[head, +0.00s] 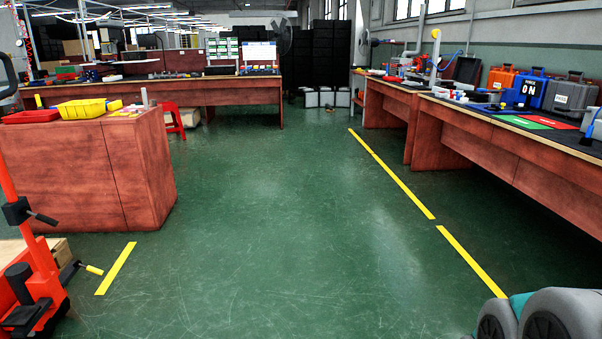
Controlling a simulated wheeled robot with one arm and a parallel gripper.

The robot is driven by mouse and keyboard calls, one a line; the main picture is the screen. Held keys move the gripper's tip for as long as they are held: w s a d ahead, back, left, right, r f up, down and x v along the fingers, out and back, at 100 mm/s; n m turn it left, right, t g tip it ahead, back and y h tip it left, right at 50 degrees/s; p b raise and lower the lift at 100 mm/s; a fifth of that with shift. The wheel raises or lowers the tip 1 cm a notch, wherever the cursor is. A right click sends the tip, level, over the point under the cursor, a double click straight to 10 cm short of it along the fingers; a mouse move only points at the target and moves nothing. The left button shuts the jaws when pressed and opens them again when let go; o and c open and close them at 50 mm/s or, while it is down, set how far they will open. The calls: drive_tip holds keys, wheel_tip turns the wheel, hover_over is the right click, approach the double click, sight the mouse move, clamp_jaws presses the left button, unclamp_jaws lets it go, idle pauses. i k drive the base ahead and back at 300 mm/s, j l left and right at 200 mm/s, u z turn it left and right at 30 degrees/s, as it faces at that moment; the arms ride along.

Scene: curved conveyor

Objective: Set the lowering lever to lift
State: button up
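An orange lifting machine (42,288) stands at the left edge, partly cut off by the frame. A short black lever (40,217) sticks out to the right from a black block on its upright mast, pointing slightly down. Lower down, a black arm with a yellow tip (93,269) sticks out to the right near the floor. I cannot tell which of these is the lowering lever, nor its setting. A black curved part (7,75), perhaps a handle, shows at the upper left edge.
A red-brown cabinet (85,172) with yellow and red trays stands behind the machine. Long workbenches line the right side (480,140) and the back (235,95). The green floor (270,230) between them is clear, with yellow tape lines (390,172).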

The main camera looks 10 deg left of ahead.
sight(96, 270)
drive_tip(key=i+j+u, duration=0.15)
drive_tip(key=i+u, duration=0.2)
drive_tip(key=i, duration=0.3)
drive_tip(key=i+u, duration=0.3)
drive_tip(key=i, duration=0.3)
drive_tip(key=i+l+u, duration=0.35)
drive_tip(key=i, duration=0.25)
drive_tip(key=i+j+u, duration=0.2)
drive_tip(key=i+u, duration=0.2)
drive_tip(key=i+j+u, duration=0.15)
drive_tip(key=i+u, duration=0.15)
drive_tip(key=u, duration=0.15)
drive_tip(key=i+u, duration=0.4)
drive_tip(key=i+l+u, duration=0.15)
drive_tip(key=i+u, duration=0.15)
drive_tip(key=u, duration=0.15)
drive_tip(key=i+u, duration=0.25)
drive_tip(key=i, duration=0.2)
